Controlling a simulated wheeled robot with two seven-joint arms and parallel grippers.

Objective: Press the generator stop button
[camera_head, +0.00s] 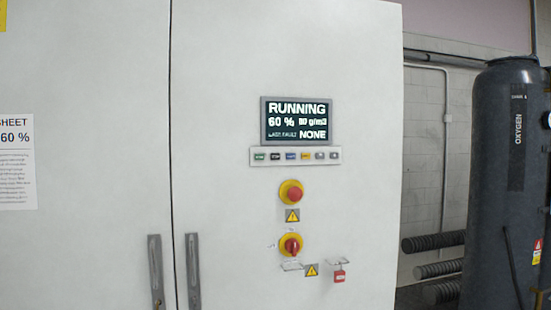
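A white cabinet (230,60) fills most of the head view. Its dark screen (297,121) reads RUNNING, 60 %, 80 g/m3 and last fault NONE. A button strip (335,155) sits just under the screen. From the left it carries a green button (259,156), a black button (275,156), a blue one (291,156), a yellow one (306,156) and two grey ones. The black button seems to be the stop button, but its lettering is too small to read surely. Neither of my grippers is in view.
A red emergency button (294,195) on a yellow base and a red-yellow rotary switch (291,245) are below the strip. A red padlock (339,276) hangs at lower right. Door handles (193,270) stand out at lower left. A dark oxygen tank (500,190) stands right.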

